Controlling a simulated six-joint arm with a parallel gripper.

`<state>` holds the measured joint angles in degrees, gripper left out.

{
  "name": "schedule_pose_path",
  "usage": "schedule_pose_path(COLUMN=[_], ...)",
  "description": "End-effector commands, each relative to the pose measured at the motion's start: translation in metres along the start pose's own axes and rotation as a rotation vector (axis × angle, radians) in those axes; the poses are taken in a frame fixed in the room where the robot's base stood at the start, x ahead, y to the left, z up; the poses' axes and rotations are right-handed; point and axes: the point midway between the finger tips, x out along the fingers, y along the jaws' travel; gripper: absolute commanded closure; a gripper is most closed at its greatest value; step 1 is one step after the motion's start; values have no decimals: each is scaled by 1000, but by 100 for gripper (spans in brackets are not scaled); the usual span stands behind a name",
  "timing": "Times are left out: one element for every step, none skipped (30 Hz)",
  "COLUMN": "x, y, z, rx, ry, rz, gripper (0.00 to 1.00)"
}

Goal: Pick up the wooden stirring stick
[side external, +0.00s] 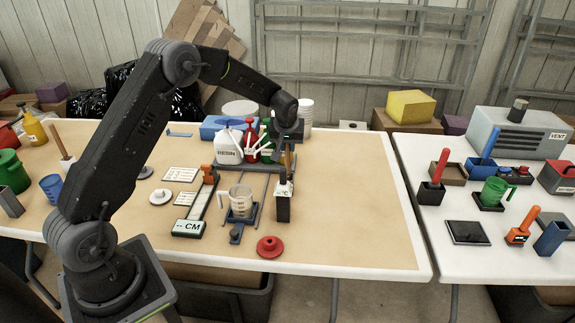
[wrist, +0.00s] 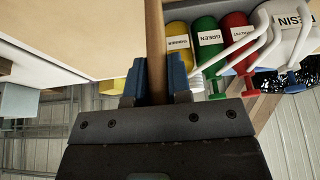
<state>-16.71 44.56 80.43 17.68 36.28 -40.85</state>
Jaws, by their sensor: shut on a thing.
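The wooden stirring stick (wrist: 154,40) is a thin brown rod running up the middle of the wrist view. My gripper (wrist: 156,80) is shut on it, with a blue finger on each side. In the side view my gripper (side external: 287,145) hangs over a dark upright holder (side external: 283,209) with a pale top. A short length of stick shows between the fingers and the holder. Whether its lower end is still inside the holder I cannot tell.
A clear measuring cup (side external: 240,203) stands left of the holder, and a red knobbed disc (side external: 270,247) lies in front. A white resin jug (side external: 228,147) and red and green bottles stand close behind. The table's right part (side external: 360,215) is clear.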

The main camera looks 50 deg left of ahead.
Motion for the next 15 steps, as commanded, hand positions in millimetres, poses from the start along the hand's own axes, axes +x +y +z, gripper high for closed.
schedule_pose_path(x=[0,0,0,0,0,0,-1,-2,-4,-7,-10,-16,-20,-26,-34], y=[0,0,0,0,0,0,0,0,0,0,0,0,0,0,0], z=[0,0,0,0,0,0,-1,-1,-2,-4,-5,-7,-9,-12,-15], rx=[0,0,0,0,0,0,0,0,-1,-1,-1,-2,-2,-1,-2], ry=[1,1,1,1,1,1,1,1,2,3,4,5,5,5,6], rz=[0,0,0,0,0,0,1,1,1,1,1,2,1,2,2], gripper=[100,100,100,100,100,100,100,100,100,100,100,100,100,100,100])
